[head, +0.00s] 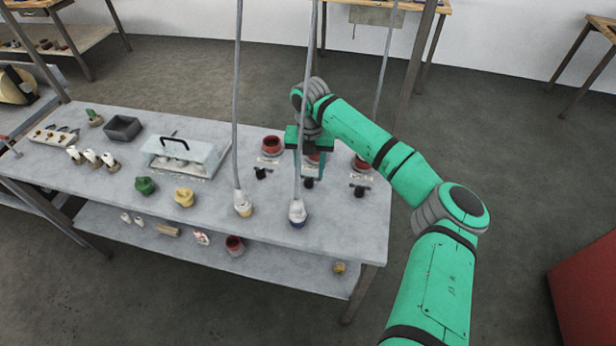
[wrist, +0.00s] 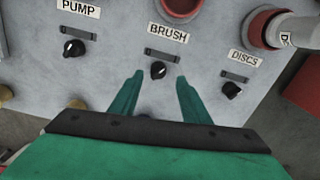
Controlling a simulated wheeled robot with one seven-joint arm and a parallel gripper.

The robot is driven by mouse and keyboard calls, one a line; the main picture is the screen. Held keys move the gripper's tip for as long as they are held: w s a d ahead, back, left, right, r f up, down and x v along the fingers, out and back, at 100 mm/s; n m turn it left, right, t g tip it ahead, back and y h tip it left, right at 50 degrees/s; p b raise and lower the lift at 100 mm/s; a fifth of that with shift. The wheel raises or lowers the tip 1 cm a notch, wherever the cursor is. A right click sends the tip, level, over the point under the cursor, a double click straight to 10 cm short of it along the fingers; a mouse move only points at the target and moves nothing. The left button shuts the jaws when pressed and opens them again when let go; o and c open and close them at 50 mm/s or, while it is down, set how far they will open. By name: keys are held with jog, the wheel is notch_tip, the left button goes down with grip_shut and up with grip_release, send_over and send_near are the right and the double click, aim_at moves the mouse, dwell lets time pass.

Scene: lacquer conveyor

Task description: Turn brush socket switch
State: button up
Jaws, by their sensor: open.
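The brush socket switch is a small black knob (wrist: 158,70) below the BRUSH label (wrist: 167,33) in the wrist view. A light pointer mark shows on it. In the head view the same black switch (head: 308,183) is the middle one of three. The red brush socket (wrist: 181,6) is partly cut off at the top of the wrist view. My gripper (wrist: 160,76) is open, with one green finger on each side of the switch in the picture. I cannot tell whether the fingers touch it. In the head view my gripper (head: 309,168) hangs over the brush station.
The PUMP switch (wrist: 74,48) is left and the DISCS switch (wrist: 232,90) right. A grey plug (wrist: 302,31) is at the DISCS socket. Cables hang to a yellow-ended plug (head: 243,204) and a blue-ended plug (head: 297,212). A clear-covered box (head: 182,156) stands left.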

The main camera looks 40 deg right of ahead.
aim_at(309, 179)
jog(key=shift+w+a+f, duration=0.1)
jog(key=shift+f, duration=2.05)
jog(key=c, duration=1)
